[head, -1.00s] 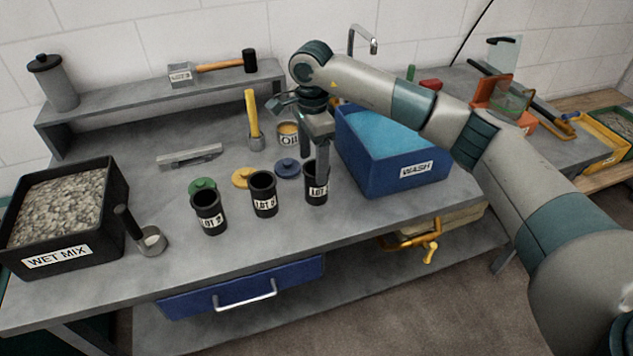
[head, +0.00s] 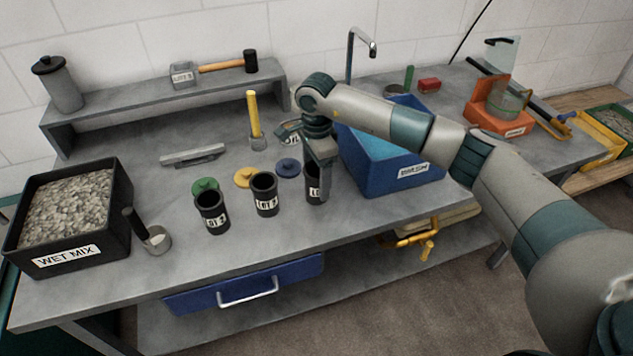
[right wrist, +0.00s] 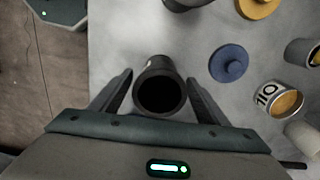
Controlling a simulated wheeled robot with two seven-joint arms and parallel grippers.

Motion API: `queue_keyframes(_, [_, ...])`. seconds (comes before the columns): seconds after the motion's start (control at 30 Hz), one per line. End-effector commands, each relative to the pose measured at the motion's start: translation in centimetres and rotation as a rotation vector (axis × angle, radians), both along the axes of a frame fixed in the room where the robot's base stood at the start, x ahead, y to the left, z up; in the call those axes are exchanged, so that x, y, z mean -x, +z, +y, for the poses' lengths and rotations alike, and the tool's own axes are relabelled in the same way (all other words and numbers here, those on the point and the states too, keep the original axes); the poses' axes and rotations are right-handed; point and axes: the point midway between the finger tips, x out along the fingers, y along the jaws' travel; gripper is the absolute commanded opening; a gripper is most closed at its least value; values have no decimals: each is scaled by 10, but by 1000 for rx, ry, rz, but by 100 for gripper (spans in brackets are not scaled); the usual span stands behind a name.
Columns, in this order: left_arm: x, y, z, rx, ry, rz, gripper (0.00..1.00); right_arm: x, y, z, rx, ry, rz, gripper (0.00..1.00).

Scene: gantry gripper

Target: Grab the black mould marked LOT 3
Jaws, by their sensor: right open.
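Three black moulds stand upright in a row on the grey bench: a left one (head: 212,213), a middle one (head: 264,194) and a right one (head: 313,186). Each has a white LOT label. The numbers are too small to read surely, and the right one's label is partly hidden by my gripper. My right gripper (head: 322,185) points down at the right mould. In the right wrist view my gripper (right wrist: 159,78) is open, with that mould's open mouth (right wrist: 160,92) between its fingers. Gaps show on both sides. My left gripper is not in view.
A blue WASH tub (head: 365,178) stands close to the right of my gripper. Green (head: 205,187), yellow (head: 244,177) and blue (head: 288,168) lids lie behind the moulds. A WET MIX crate (head: 110,238) is far left.

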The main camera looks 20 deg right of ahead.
Motion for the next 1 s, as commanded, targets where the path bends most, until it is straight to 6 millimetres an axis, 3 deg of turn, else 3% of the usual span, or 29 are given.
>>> queue_keyframes(0.37, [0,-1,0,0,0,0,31,0,0,0,0,1,0,69])
queue_keyframes(0.57, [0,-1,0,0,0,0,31,0,0,0,0,1,0,24])
queue_keyframes(1.0, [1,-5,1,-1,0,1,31,-1,6,0,1,1,-1,24])
